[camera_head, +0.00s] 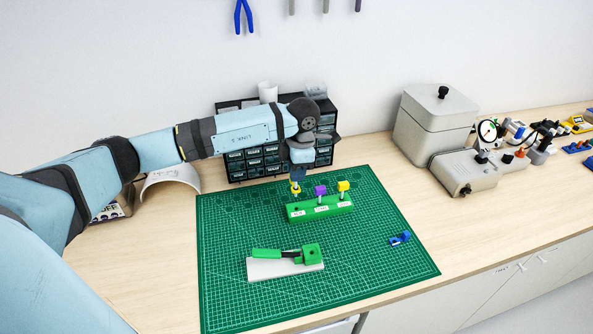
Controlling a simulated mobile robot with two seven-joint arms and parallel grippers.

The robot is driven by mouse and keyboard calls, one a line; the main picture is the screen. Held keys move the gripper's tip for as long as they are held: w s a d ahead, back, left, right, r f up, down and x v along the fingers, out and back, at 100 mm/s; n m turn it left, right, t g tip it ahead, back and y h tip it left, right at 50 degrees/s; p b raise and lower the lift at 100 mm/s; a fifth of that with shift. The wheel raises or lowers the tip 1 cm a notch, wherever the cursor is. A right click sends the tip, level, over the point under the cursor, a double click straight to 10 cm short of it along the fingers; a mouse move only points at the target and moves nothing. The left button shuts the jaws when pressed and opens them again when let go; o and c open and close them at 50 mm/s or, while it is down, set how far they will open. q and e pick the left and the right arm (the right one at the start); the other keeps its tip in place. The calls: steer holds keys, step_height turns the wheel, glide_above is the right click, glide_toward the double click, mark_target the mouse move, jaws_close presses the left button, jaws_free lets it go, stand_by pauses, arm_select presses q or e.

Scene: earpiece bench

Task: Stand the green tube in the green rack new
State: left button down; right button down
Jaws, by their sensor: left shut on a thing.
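The green rack (320,208) is a long block with white labels, standing on the green cutting mat near its back edge. A purple-topped piece (320,191) and a yellow-topped piece (343,187) stand upright in its middle and right places. My left gripper (296,187) points down just above the rack's left end. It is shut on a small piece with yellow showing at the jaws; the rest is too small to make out. I cannot pick out a clearly green tube. My right gripper is not in view.
A green-handled tool with a green block (311,254) lies on a white base (268,269) at the mat's front. A small blue piece (400,239) lies on the right. Dark drawers (250,163) stand behind; a grey box (435,123) and instruments stand right.

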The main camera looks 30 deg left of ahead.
mark_target(297, 186)
arm_select(q)
steer(key=shift+f+b, duration=0.1)
steer(key=shift+b, duration=0.2)
steer(key=shift+f+b, duration=1.65)
steer(key=shift+f, duration=0.5)
steer(key=shift+f+b, duration=1.05)
steer(key=shift+f, duration=0.35)
steer(key=c, duration=1)
jaws_free()
steer(key=shift+r, duration=0.15)
step_height(297, 186, up, 14)
steer(key=w+d+b, duration=0.1)
steer(key=shift+f, duration=0.2)
